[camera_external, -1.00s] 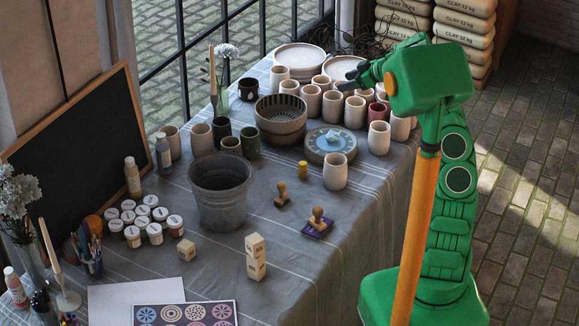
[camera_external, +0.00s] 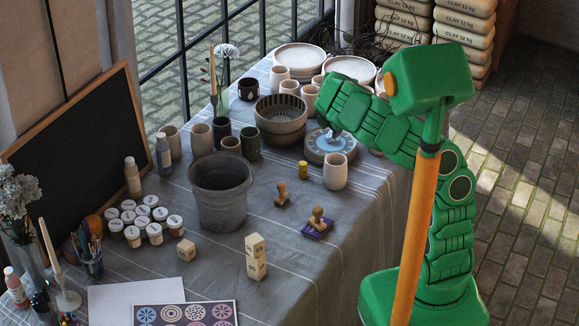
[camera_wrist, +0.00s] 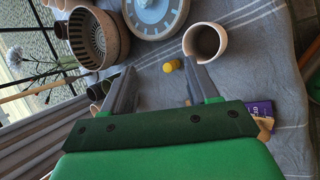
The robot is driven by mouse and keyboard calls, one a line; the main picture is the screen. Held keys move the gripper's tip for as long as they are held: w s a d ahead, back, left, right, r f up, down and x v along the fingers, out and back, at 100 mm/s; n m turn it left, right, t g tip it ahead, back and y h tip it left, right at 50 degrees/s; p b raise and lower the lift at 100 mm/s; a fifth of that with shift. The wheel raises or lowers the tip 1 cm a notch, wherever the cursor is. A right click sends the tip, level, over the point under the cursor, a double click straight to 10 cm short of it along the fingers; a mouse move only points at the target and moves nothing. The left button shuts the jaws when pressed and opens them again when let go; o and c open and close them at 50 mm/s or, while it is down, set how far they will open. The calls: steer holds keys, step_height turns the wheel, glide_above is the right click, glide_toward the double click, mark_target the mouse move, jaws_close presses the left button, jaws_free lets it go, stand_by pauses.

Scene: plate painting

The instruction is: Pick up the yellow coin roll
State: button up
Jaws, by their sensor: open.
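The yellow coin roll (camera_external: 303,169) stands upright on the cloth-covered table, just left of a beige cup (camera_external: 335,172) and in front of the round blue-faced disc (camera_external: 317,147). In the wrist view the coin roll (camera_wrist: 172,66) shows small, beyond and between the fingertips of my gripper (camera_wrist: 159,68), nearer the right finger. My gripper is open with nothing between its fingers. In the external view my arm reaches left over the table, its end above the disc, and the fingers are hard to make out.
The beige cup stands close by the coin roll. Stacked bowls (camera_external: 281,134) are behind it. Two wooden stamps, one on a purple box (camera_external: 316,229), lie in front. A grey bucket (camera_external: 221,207) stands to the left. The cloth around the roll's front is clear.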

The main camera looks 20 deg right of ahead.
steer(key=s+a+r+n+t+h, duration=0.2)
steer(key=a+r+n+t, duration=0.6)
steer(key=r+n, duration=0.4)
steer(key=m+g, duration=0.1)
steer(key=m, duration=0.1)
glide_toward(303, 165)
steer(key=shift+x, duration=4.85)
steer(key=shift+c, duration=0.2)
jaws_close()
